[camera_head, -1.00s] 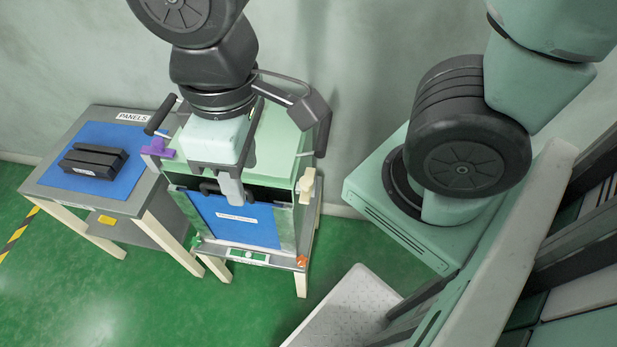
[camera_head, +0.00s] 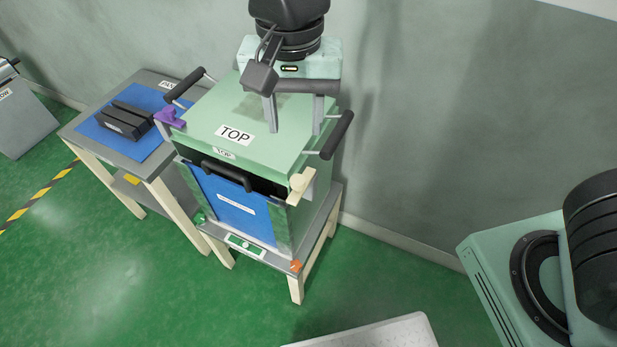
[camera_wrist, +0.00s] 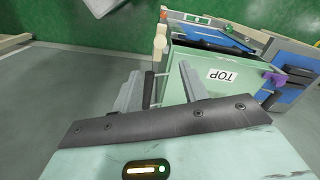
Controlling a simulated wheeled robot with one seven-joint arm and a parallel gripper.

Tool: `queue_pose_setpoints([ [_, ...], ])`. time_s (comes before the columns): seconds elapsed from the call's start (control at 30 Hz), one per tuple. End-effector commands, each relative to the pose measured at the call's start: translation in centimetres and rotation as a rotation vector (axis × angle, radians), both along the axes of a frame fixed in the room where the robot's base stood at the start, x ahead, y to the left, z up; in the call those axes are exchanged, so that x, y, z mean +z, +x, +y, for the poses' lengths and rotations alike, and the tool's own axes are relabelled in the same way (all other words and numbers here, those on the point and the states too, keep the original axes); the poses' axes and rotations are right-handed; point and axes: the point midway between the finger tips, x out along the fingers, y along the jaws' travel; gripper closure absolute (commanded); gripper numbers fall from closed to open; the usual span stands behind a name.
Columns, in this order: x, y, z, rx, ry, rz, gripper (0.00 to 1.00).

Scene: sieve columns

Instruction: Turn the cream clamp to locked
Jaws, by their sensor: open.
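The cream clamp (camera_head: 300,187) is on the right front corner of the green sieve box (camera_head: 205,126), below the lid marked TOP. The purple clamp (camera_head: 170,117) is on the opposite, left side, and also appears in the wrist view (camera_wrist: 273,80). My gripper (camera_head: 294,128) is open and empty, over the rear right of the lid, behind the cream clamp. In the wrist view the two fingers (camera_wrist: 160,88) stand apart beside a black side handle.
Black side handles (camera_head: 337,135) (camera_head: 185,86) stick out from the box. A front handle (camera_head: 227,176) sits above a blue panel (camera_head: 235,208). A table with a blue mat (camera_head: 150,150) and black blocks (camera_head: 125,119) stands left. Open floor lies in front.

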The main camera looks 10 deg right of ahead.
Motion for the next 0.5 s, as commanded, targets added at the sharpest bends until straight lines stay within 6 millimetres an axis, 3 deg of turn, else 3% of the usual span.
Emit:
queue_pose_setpoints([
  [0.5,-11.0,-0.1,-0.2,0.0,-0.004,0.003,0.56],
])
